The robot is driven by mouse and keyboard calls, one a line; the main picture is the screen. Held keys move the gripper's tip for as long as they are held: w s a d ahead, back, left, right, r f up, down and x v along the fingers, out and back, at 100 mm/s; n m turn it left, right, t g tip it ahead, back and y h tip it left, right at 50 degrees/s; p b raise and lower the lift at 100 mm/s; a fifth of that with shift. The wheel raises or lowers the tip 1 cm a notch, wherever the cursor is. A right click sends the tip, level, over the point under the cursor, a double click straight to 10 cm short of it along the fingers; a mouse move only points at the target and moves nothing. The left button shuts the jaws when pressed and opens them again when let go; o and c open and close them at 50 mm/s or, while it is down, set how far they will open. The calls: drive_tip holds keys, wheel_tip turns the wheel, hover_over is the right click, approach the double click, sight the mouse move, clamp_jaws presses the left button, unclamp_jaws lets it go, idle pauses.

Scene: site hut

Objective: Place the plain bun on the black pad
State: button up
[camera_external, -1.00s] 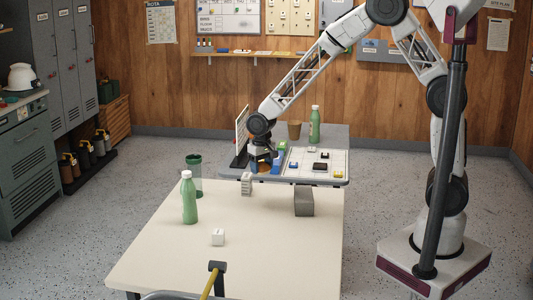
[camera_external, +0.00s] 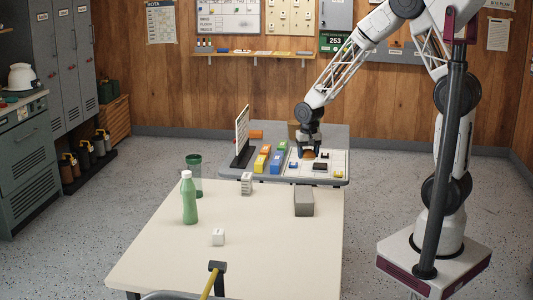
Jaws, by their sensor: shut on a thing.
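My gripper (camera_external: 309,150) is over the white grid board on the far grey table, shut on a small brown bun (camera_external: 309,156). The jaws cover much of the bun, so its top and any topping are hidden. A black pad (camera_external: 320,167) lies on the white board, just in front and to the right of the bun. A smaller dark piece (camera_external: 325,155) lies right of the gripper. Whether the bun touches the board cannot be told.
Blue and yellow pieces (camera_external: 338,175) lie on the white board (camera_external: 336,161). Yellow, orange and blue blocks (camera_external: 277,161) and an upright panel (camera_external: 242,137) stand to its left. The near cream table holds a green bottle (camera_external: 189,199), a white cube (camera_external: 218,237) and a grey block (camera_external: 304,202).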

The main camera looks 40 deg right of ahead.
drive_tip(key=s+d+m, duration=0.2)
drive_tip(key=s+d, duration=0.1)
drive_tip(key=d, duration=0.5)
drive_tip(key=s+d+m, duration=0.2)
drive_tip(key=s+d, duration=0.1)
drive_tip(key=d, duration=0.5)
wheel_tip(320, 180, down, 6)
drive_tip(key=shift+w+r, duration=0.1)
drive_tip(key=shift+r, duration=0.15)
hover_over(320, 165)
drive_tip(key=shift+d+f, duration=0.1)
drive_tip(key=shift+f, duration=0.65)
drive_tip(key=shift+f, duration=1.75)
drive_tip(key=shift+f, duration=0.1)
